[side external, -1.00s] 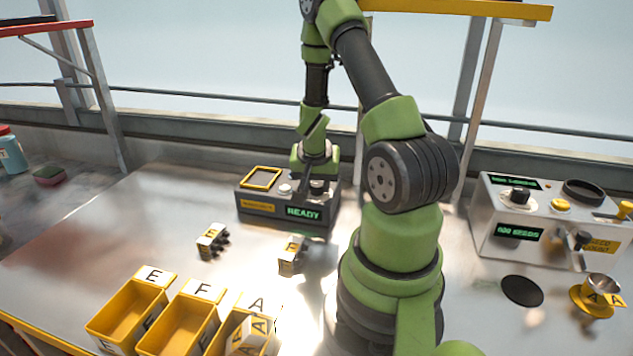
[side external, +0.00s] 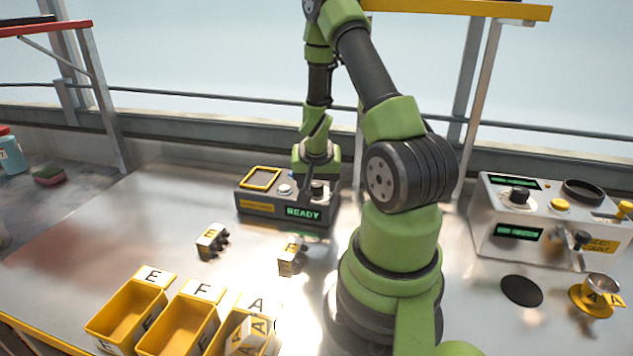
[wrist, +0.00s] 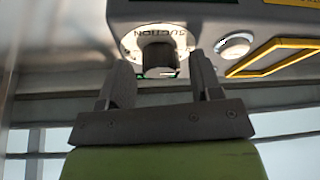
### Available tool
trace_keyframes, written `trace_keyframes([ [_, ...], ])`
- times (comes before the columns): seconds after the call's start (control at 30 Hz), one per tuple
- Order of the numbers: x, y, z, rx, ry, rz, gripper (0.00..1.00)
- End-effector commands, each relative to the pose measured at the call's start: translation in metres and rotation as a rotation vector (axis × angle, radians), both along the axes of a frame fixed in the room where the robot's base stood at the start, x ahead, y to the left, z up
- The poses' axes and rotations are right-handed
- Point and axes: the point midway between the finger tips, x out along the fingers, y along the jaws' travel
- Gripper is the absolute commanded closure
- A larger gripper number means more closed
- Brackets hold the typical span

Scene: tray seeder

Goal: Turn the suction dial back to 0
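The suction dial (wrist: 160,58) is a dark round knob on a pale plate lettered SUCTION, seen upside down in the wrist view. In the side view the dial (side external: 318,188) sits on top of the grey box (side external: 262,217), whose green display reads READY. My gripper (wrist: 162,70) is open in the wrist view, one finger on each side of the dial, with gaps visible between fingers and knob. In the side view my gripper (side external: 311,180) is over the right part of the box. The dial's pointer and scale numbers cannot be read.
A white button (side external: 285,189) and a yellow-framed recess (side external: 261,178) lie left of the dial. Two small blocks, E (side external: 211,240) and F (side external: 291,257), stand in front. Yellow bins (side external: 128,318) line the front; a seed counter (side external: 490,215) stands right.

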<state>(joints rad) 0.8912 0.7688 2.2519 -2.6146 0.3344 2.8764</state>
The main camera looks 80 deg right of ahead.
Motion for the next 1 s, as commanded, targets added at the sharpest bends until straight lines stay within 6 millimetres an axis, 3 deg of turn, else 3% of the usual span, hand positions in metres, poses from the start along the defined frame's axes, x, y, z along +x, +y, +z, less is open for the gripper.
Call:
trace_keyframes([
  [0.23,0.0,0.002,0.005,-0.001,0.0,-0.002,0.41],
  [0.63,-0.004,0.02,0.049,-0.002,-0.004,-0.001,0.41],
  [1.0,-0.007,0.027,0.067,0.0,0.0,0.0,0.41],
])
